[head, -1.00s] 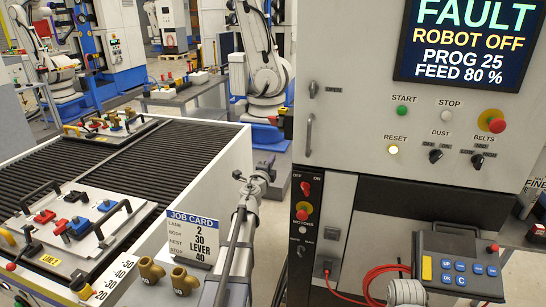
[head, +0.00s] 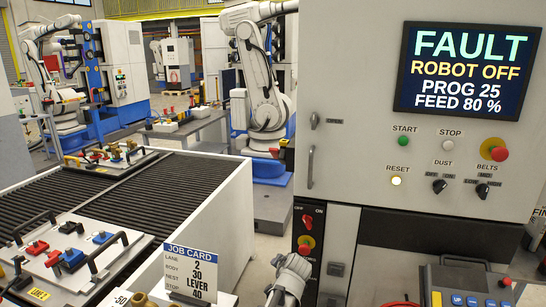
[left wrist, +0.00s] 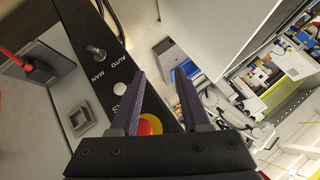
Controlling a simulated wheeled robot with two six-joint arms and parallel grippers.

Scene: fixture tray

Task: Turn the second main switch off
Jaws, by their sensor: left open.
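A red rotary switch (head: 306,221) marked OFF and ON sits at the top of the narrow black panel on the cabinet. Its exact setting is too small to read. Below it is a red and yellow emergency button (head: 306,243). My left wrist (head: 290,277) shows low in the head view, just left of this panel; its fingers are hard to make out there. In the left wrist view my left gripper (left wrist: 162,75) is open and empty. A red and yellow button (left wrist: 150,124) shows between its fingers, and an AUTO/MAN toggle (left wrist: 97,51) lies beyond them.
The cabinet also carries a FAULT screen (head: 468,72), a lit RESET button (head: 396,181), DUST (head: 439,186) and BELTS (head: 483,191) knobs and another emergency button (head: 502,154). A job card (head: 190,270) and a conveyor (head: 172,188) with fixture trays stand left. A pendant (head: 470,298) juts out lower right.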

